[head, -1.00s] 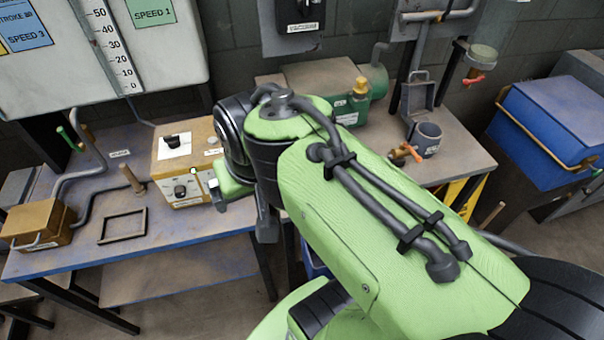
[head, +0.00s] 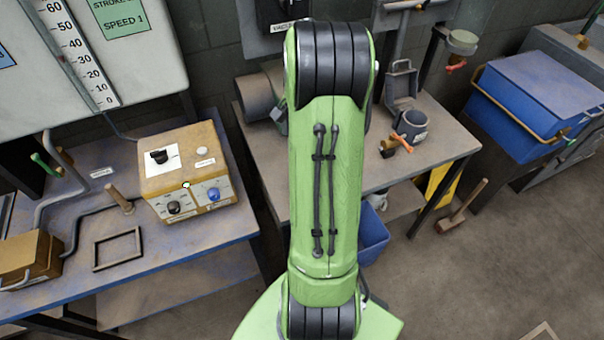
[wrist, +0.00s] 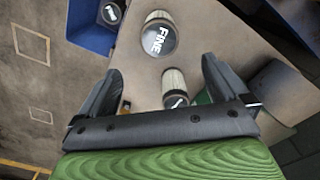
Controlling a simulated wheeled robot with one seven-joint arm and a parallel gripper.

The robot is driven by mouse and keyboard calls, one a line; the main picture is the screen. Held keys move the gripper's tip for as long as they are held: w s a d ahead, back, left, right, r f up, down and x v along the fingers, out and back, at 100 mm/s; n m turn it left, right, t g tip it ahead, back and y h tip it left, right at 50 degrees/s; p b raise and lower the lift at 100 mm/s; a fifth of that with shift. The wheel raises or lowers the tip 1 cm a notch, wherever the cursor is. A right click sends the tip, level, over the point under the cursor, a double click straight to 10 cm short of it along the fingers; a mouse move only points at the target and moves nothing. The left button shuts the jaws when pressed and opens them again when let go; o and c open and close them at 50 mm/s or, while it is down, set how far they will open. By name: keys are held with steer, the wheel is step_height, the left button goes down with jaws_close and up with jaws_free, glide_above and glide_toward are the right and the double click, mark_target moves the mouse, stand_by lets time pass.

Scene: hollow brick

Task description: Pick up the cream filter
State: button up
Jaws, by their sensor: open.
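In the wrist view, a filter with cream pleated sides (wrist: 174,82) and a dark lettered cap stands between the fingers of my gripper (wrist: 161,63), near its palm in the picture. A second pale pleated filter (wrist: 158,36), with a black cap reading "FINE", stands just beyond the fingertips. My gripper is open and empty; its fingers show no contact with either filter. Which one the task calls cream, I cannot tell for sure. In the head view my arm hides the gripper and these filters.
A blue bin (wrist: 90,28) holds another dark-capped item (wrist: 111,13); the bin also shows beneath the bench in the head view (head: 373,236).

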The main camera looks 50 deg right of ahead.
step_height(320, 180, down, 8)
steer(key=shift+w+f+b, duration=0.1)
steer(key=shift+f+b, duration=0.05)
steer(key=shift+b, duration=0.55)
step_height(320, 180, down, 6)
steer(key=shift+r+b, duration=0.15)
steer(key=shift+b, duration=0.35)
steer(key=c, duration=1.1)
steer(key=shift+c, duration=0.5)
steer(key=shift+r, duration=0.15)
